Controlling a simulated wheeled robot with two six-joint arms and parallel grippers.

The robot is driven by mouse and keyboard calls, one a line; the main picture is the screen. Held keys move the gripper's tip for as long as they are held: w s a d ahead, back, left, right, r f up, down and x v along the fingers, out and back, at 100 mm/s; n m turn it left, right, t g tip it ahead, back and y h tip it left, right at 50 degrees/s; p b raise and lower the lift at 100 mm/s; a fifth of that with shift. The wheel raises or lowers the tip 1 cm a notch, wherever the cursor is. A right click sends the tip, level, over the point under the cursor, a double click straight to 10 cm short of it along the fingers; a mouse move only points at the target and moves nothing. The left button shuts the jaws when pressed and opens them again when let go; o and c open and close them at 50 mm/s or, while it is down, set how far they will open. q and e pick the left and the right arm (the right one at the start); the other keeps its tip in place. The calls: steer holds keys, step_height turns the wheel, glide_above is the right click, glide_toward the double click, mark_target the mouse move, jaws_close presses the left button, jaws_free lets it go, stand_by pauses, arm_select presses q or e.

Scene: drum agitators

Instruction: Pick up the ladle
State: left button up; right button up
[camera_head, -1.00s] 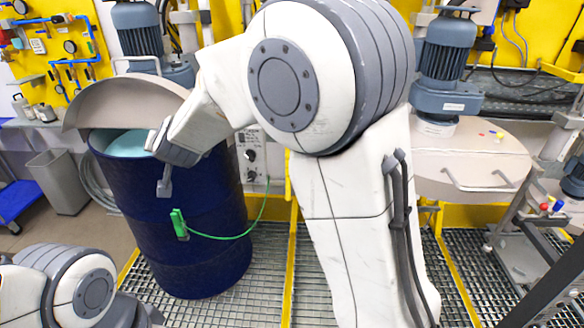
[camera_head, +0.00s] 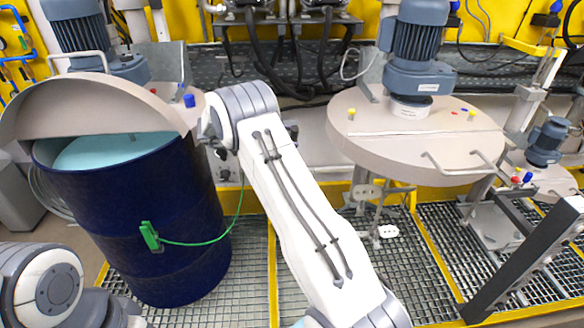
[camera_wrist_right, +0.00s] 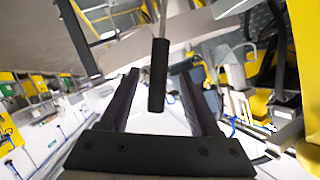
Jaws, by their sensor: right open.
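In the right wrist view, a dark grip on a thin grey rod hangs between the fingers of my right gripper (camera_wrist_right: 158,80). It looks like the handle of the ladle (camera_wrist_right: 158,72); no bowl shows. The gripper is open, with a finger on each side of the handle. I cannot tell whether the handle is at fingertip depth or farther off. In the head view my right gripper (camera_head: 217,148) is small and partly hidden by its own arm, beside the blue drum's upper right edge. I cannot pick out the ladle there. Only part of my left arm shows, at lower left.
The dark blue drum (camera_head: 140,235) stands at left, its beige half lid (camera_head: 95,105) tilted up over pale blue contents (camera_head: 105,150). A green clamp (camera_head: 150,236) with a green cable is on its side. A round beige lid (camera_head: 375,150) with a motor (camera_head: 415,50) stands at right.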

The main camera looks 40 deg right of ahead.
steer(key=p+x, duration=0.1)
steer(key=x, duration=0.1)
steer(key=p+x, duration=0.1)
steer(key=x, duration=0.1)
steer(key=p+x, duration=0.1)
steer(key=x, duration=0.1)
steer(key=shift+a+f, duration=0.15)
steer(key=shift+f, duration=0.1)
jaws_close()
